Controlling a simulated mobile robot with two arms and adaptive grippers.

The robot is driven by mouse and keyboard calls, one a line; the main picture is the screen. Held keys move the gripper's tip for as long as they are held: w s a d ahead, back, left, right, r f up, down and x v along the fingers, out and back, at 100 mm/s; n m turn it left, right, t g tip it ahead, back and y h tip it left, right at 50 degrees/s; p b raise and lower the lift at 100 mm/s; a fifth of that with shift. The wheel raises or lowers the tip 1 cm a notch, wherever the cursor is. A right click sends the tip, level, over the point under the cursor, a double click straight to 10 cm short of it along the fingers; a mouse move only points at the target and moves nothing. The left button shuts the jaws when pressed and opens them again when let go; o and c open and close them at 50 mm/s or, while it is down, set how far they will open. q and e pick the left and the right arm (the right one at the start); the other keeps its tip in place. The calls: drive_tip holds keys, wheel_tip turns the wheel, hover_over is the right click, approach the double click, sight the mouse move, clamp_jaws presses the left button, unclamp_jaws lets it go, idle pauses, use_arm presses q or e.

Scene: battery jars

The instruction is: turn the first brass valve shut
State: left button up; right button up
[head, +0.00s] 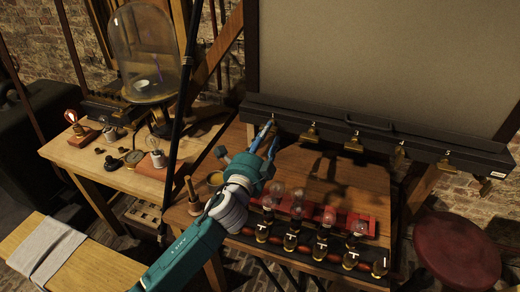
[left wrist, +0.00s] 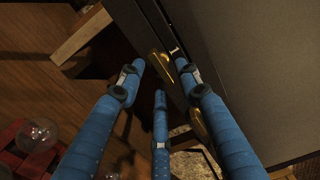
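Several brass valves hang along the dark bar below the large grey panel; one brass valve (head: 310,133) is just right of my left gripper (head: 267,140) in the head view. My left gripper's blue fingers are spread apart at the bar's left end. A second brass piece (left wrist: 200,124) is partly hidden behind the right finger. My right gripper is not in view.
A red rack (head: 345,222) with glass bulbs and a row of black-and-brass knobs lie along the wooden table's front. A glass dome (head: 146,52) stands on the left table. A red stool (head: 457,250) is at the right. The table's middle is mostly clear.

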use_arm(q)
drive_tip(key=v, duration=1)
drive_tip(key=shift+s, duration=0.25)
